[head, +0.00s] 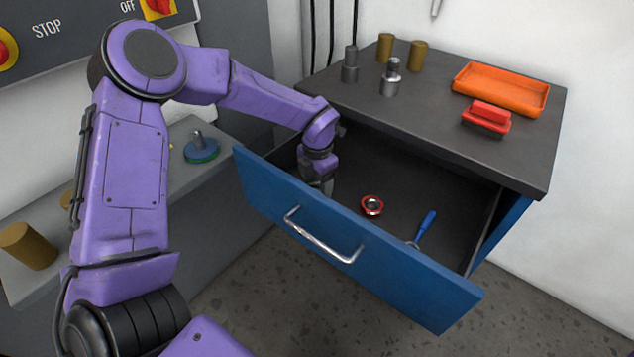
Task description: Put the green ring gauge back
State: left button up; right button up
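I cannot make out a green ring gauge for certain. A red ring gauge (372,205) lies on the floor of the open drawer (400,181). My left gripper (327,187) points down inside the drawer at its left side, left of the red ring. Its fingertips are partly hidden by the drawer front, so I cannot see whether it is open or holds anything. A blue disc with a grey stem and a green rim (201,150) sits on the grey bench at left. My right gripper is out of view.
A blue-handled tool (426,224) lies in the drawer at right. The cabinet top (440,115) carries an orange tray (501,89), a red block (486,118), metal plugs and brass cylinders. The blue drawer front (380,262) with its handle stands out over the floor. A brass cylinder (27,246) rests on the bench.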

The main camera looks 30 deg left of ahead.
pick_arm(q)
jog(key=o, duration=0.4)
jog(key=shift+o, duration=0.2)
notch_tip(320, 180, up, 12)
jog(key=shift+r+p, duration=0.15)
jog(key=shift+p, duration=0.3)
